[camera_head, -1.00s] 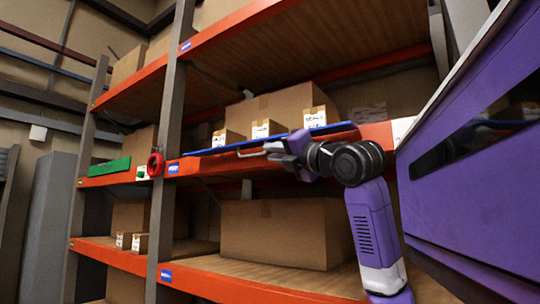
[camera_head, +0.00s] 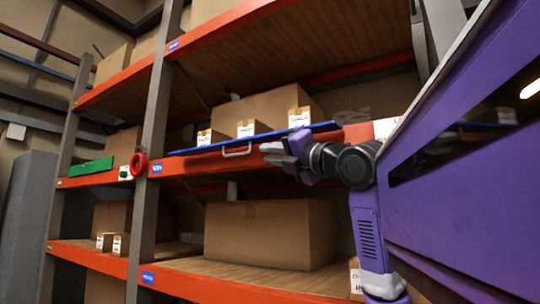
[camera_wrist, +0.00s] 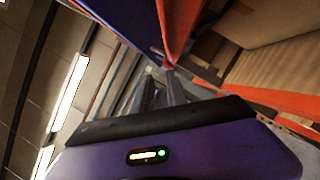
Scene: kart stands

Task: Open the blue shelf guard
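The blue shelf guard (camera_head: 210,146) lies along the front of the middle shelf, below the small labelled boxes. It shows as a thin, nearly edge-on strip jutting outward, so it looks folded out to about level. Its pale bar handle (camera_head: 236,152) hangs below the strip. My gripper (camera_head: 266,153) is just right of the handle, apart from it, under the right part of the guard. Its two fingers look parted with nothing between them. In the wrist view the fingers (camera_wrist: 160,88) point up toward the orange beam, and the guard's blue face (camera_wrist: 115,14) is at the top.
The orange shelf beam (camera_head: 190,165) runs behind the guard. A green guard (camera_head: 91,167) and a red ring (camera_head: 139,164) are by the left bay and post. A large carton (camera_head: 268,232) stands on the lower shelf.

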